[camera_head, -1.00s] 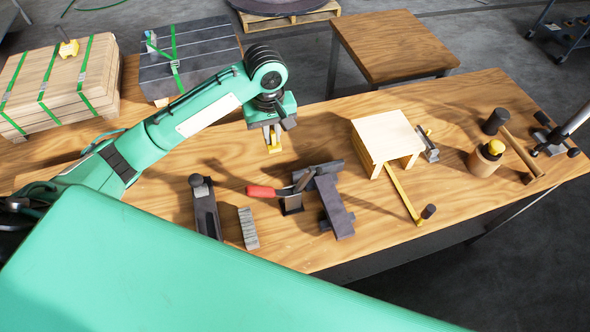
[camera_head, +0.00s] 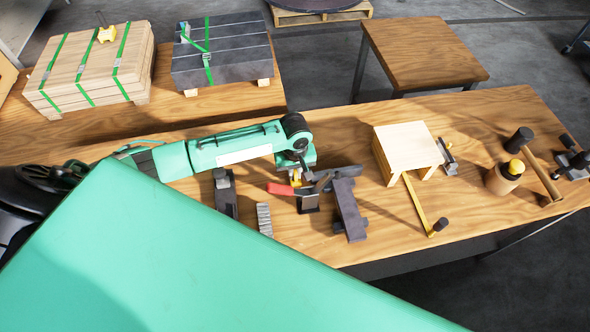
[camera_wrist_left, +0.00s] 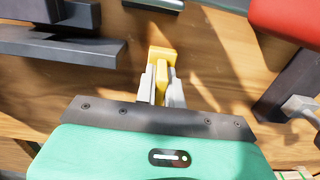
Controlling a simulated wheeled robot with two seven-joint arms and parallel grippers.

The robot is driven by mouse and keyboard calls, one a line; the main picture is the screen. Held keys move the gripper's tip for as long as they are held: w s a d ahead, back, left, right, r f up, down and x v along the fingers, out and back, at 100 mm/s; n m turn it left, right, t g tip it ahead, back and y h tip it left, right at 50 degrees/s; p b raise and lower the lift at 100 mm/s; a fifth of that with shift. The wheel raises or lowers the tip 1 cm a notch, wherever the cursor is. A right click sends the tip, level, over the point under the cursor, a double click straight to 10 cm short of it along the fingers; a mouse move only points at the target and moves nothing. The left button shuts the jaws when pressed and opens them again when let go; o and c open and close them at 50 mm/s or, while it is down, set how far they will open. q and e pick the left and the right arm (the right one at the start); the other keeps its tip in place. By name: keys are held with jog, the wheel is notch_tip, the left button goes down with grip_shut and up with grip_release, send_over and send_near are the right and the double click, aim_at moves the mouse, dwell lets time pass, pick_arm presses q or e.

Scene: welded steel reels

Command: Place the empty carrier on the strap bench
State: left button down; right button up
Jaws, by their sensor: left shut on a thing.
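My left gripper (camera_head: 296,180) is above the long wooden bench, beside a red-handled tool (camera_head: 281,188). In the left wrist view its fingers (camera_wrist_left: 160,88) are shut on a small yellow piece (camera_wrist_left: 162,58). The yellow piece also shows in the head view (camera_head: 296,174), small and partly hidden by my wrist. I cannot tell for sure which thing is the empty carrier, or whether it is this yellow piece. The long bench (camera_head: 480,110) and a rear-left wooden bench (camera_head: 240,103) with strapped stacks both show; neither is labelled as the strap bench. My right gripper is not in view.
Dark metal fixtures (camera_head: 348,208), a ridged grey block (camera_head: 264,219) and a pale wooden stand (camera_head: 407,146) lie near my gripper. A mallet (camera_head: 534,168) and a yellow-topped pot (camera_head: 503,178) are at the right. Green-strapped stacks (camera_head: 92,66) (camera_head: 222,52) stand rear left.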

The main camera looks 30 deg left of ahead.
pick_arm(q)
jog(key=shift+f, duration=0.15)
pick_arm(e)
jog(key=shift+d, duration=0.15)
pick_arm(q)
jog(key=c, duration=1.5)
grip_release()
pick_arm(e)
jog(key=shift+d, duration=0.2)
